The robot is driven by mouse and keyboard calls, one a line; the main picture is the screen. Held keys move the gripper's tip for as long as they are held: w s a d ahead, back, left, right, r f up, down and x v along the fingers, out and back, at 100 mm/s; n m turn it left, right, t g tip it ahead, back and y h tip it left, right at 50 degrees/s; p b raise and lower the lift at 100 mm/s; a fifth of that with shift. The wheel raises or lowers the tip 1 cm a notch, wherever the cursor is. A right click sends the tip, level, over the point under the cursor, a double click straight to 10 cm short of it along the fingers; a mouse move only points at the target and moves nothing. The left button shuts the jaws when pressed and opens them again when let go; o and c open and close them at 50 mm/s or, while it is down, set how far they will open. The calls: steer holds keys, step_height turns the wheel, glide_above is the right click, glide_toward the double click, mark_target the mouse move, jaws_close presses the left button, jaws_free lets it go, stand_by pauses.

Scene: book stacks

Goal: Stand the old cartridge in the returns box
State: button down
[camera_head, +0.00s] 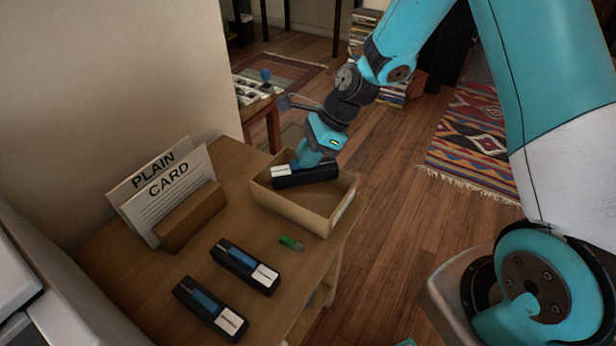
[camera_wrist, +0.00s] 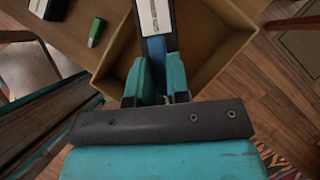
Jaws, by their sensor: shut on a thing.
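My gripper (camera_wrist: 158,78) is shut on a long black cartridge (camera_head: 306,177) with a white label and a blue middle part. The cartridge also shows in the wrist view (camera_wrist: 156,18), between the teal fingers at its blue part. It lies roughly level, not upright, over the back part of the open tan box (camera_head: 320,223). The box walls also show in the wrist view (camera_wrist: 219,58). I cannot tell whether the cartridge touches the box floor or rim. The fingertips are mostly hidden in the head view.
Two similar cartridges, one nearer the box (camera_head: 245,267) and one at the front (camera_head: 211,308), lie on the wooden table (camera_head: 160,282). A small green item (camera_head: 291,243) lies beside the box. Cards reading PLAIN and CARD (camera_head: 177,188) stand in a wooden holder (camera_head: 192,217) at left.

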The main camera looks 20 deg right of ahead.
mark_target(308, 175)
steer(key=shift+f, duration=3.1)
steer(key=c, duration=1.1)
jaws_free()
steer(key=shift+f, duration=0.1)
